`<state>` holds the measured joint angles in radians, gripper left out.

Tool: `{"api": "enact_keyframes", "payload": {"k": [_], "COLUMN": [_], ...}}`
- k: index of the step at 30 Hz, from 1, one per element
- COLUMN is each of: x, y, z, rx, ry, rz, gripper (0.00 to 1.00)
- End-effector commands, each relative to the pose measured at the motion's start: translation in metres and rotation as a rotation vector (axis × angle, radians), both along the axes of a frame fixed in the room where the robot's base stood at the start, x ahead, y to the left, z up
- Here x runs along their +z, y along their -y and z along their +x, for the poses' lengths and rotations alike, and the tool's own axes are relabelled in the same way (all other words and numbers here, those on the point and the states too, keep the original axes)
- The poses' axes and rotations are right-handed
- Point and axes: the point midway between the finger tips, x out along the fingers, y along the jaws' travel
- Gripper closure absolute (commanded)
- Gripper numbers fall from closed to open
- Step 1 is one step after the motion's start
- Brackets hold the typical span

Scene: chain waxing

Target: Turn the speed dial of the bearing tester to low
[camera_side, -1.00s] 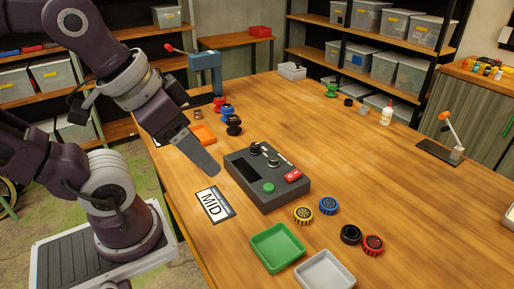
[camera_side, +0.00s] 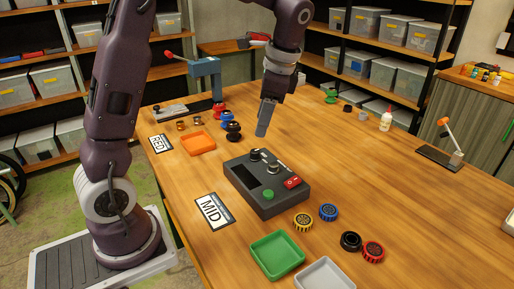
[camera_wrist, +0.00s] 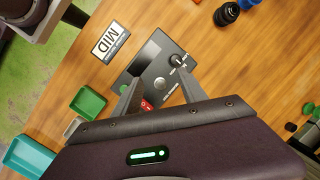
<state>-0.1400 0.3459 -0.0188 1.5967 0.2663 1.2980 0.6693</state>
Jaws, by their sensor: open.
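The bearing tester (camera_side: 268,192) is a dark grey box on the wooden table. It carries a dark screen, a green button, a red switch and black knobs near its far edge. One black knob with a pale pointer (camera_wrist: 177,60) shows in the wrist view with small markings around it, probably the speed dial; its setting is too small to read. My gripper (camera_side: 263,132) points down above and beyond the tester's far edge, apart from it. In the wrist view my gripper (camera_wrist: 161,78) is open and empty, its fingers overlapping the view of the tester.
A MID card (camera_side: 214,211) and a RED card (camera_side: 160,143) lie at the left. Green (camera_side: 278,254) and grey (camera_side: 325,275) trays and several coloured caps are in front. An orange tray (camera_side: 198,143) and dark knobs (camera_side: 233,131) stand behind. The table's right is mostly clear.

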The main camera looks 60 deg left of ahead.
Motion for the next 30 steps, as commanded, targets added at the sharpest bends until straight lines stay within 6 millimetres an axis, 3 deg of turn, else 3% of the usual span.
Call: {"api": "enact_keyframes", "payload": {"k": [1, 3, 6, 18, 28, 30], "x": [-0.019, -0.037, -0.053, -0.113, -0.121, -0.121], "y": [-0.011, -0.024, -0.033, -0.052, -0.054, -0.054], "z": [0.015, 0.027, 0.035, 0.019, 0.018, 0.018], "rx": [-0.037, -0.084, -0.122, -0.131, -0.13, -0.131], "ry": [-0.066, -0.135, -0.189, -0.201, -0.198, -0.197], "rz": [0.006, 0.011, 0.012, 0.011, 0.012, 0.011], "gripper": [0.51, 0.51, 0.51, 0.51, 0.51, 0.64]}}
